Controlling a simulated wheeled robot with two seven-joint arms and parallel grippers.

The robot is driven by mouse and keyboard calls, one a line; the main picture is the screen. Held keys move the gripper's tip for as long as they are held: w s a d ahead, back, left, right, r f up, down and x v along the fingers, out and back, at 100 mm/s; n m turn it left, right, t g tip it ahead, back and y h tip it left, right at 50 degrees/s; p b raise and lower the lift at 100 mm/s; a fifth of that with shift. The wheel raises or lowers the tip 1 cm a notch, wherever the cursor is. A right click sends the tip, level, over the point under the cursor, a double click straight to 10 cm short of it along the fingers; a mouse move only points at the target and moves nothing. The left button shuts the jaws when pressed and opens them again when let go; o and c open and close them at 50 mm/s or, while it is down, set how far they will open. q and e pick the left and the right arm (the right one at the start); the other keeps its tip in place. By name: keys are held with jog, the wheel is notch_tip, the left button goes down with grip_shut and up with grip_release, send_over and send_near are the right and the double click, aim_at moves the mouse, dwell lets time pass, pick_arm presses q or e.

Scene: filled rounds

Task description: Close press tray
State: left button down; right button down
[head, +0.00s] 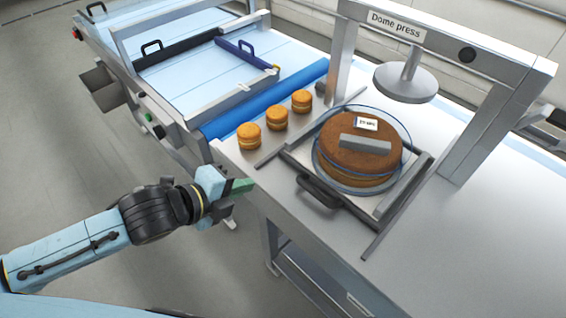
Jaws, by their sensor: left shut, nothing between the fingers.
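The press tray (366,214) is a grey metal frame with a dark handle (318,192) at its near left side. It sits pulled out in front of the dome press (480,60). A round brown layered cake (345,160) lies on it, with a clear ring around it, a small white label and a grey bar on top. The round press plate (405,82) hangs behind and above the cake. My left gripper (240,187) is shut and empty, beyond the bench's left edge and left of the handle, apart from it. My right gripper is not in view.
Several small filled rounds (276,117) stand in a row left of the tray. A blue roller (270,100) and a long light-blue machine bed (215,75) lie behind them. The bench top (470,250) is clear at the right. Open floor lies at the left.

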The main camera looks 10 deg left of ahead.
pick_arm(q)
send_near(293, 165)
jog(key=f, duration=0.2)
jog(key=w+f, duration=0.1)
jog(key=shift+d, duration=0.3)
jog(key=w+d, duration=0.2)
jog(key=shift+w+f, duration=0.1)
jog(key=shift+w, duration=0.3)
jog(key=shift+w+d, duration=0.3)
jog(key=shift+w, duration=0.05)
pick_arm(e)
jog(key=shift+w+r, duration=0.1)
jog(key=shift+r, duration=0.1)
